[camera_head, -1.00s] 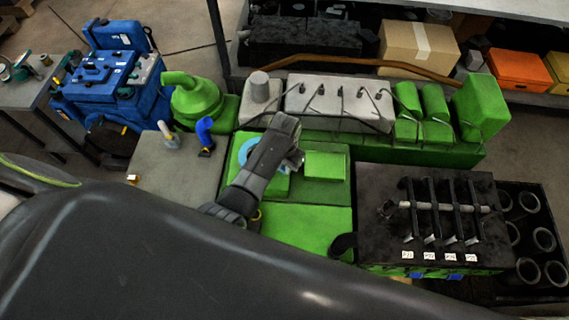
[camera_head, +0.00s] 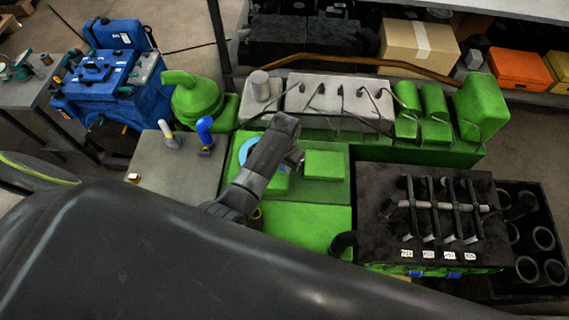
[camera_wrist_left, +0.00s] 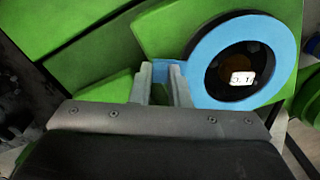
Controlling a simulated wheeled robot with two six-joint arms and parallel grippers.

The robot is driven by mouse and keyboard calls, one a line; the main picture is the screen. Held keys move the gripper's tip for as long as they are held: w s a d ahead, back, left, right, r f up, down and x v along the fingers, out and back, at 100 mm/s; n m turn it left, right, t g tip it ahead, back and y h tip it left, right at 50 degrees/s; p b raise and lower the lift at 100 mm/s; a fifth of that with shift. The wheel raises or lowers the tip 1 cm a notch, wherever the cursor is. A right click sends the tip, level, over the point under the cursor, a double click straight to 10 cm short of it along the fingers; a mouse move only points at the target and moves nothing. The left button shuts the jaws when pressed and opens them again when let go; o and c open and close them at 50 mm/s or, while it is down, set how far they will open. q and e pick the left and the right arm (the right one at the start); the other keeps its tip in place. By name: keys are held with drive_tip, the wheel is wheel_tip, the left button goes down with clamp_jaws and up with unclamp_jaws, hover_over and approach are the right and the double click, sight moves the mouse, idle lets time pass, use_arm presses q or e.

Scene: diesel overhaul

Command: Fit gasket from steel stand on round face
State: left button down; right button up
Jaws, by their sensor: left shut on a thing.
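The gasket is a flat light-blue ring with a small tab (camera_wrist_left: 205,62). In the wrist view my left gripper (camera_wrist_left: 165,78) is shut on the tab, with the ring to the right of the fingers. A dark round area with a white label (camera_wrist_left: 242,78) shows through the ring, against green metal. I cannot tell whether the ring touches the face behind it. In the head view part of the blue ring (camera_head: 246,148) shows left of my left wrist, over the green engine (camera_head: 305,222). The fingertips are hidden there. My right gripper is not in view.
A grey steel stand (camera_head: 150,187) to the left bears a blue-handled thing (camera_head: 205,130) and a white-handled one (camera_head: 166,130). A green rounded housing (camera_head: 195,100) stands behind. A black block with labelled rods (camera_head: 375,185) stands to the right.

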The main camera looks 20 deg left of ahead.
use_arm(q)
drive_tip(key=shift+f+b, duration=0.4)
drive_tip(key=shift+f, duration=0.35)
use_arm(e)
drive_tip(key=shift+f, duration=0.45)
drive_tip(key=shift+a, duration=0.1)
use_arm(q)
drive_tip(key=c, duration=1.3)
unclamp_jaws()
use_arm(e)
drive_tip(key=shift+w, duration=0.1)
